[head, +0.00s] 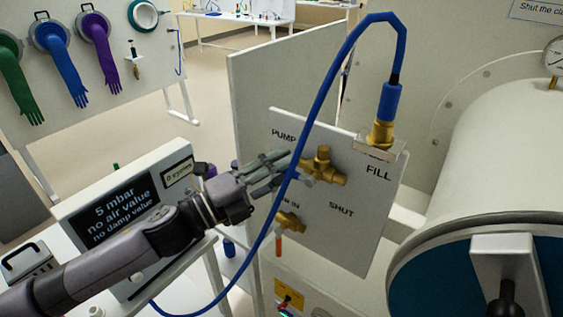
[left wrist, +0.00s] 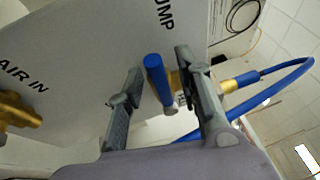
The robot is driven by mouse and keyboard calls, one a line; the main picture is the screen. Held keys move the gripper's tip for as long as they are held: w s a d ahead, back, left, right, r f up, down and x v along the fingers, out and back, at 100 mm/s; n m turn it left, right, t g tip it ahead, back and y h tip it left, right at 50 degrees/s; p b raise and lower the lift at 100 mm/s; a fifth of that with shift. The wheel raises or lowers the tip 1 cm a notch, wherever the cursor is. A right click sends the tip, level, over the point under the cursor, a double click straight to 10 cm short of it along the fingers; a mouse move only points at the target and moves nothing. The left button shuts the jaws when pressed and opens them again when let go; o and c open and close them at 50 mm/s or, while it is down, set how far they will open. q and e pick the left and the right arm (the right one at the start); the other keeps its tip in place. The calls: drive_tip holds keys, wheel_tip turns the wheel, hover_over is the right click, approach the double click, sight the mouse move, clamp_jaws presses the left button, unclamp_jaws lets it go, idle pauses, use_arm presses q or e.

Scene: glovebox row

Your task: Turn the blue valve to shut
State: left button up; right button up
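The blue valve is a brass valve (head: 324,168) on the white panel (head: 340,235), between the labels PUMP, FILL and SHUT. In the left wrist view its blue handle (left wrist: 158,82) stands between the two fingers of my left gripper (left wrist: 157,75). The fingers are apart, with visible gaps beside the handle, so the gripper is open around it. In the head view my left gripper (head: 280,168) reaches in from the left at the valve, and its fingers hide most of the handle. My right gripper is not in view.
A blue hose (head: 317,110) loops from the brass FILL fitting (head: 380,133) down past my left gripper. A second brass valve (head: 289,221) with an orange handle sits below. A display (head: 125,210) reads 5 mbar. The round chamber (head: 490,150) is at right.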

use_arm(q)
drive_tip(key=shift+c, duration=0.4)
clamp_jaws()
idle(0.6)
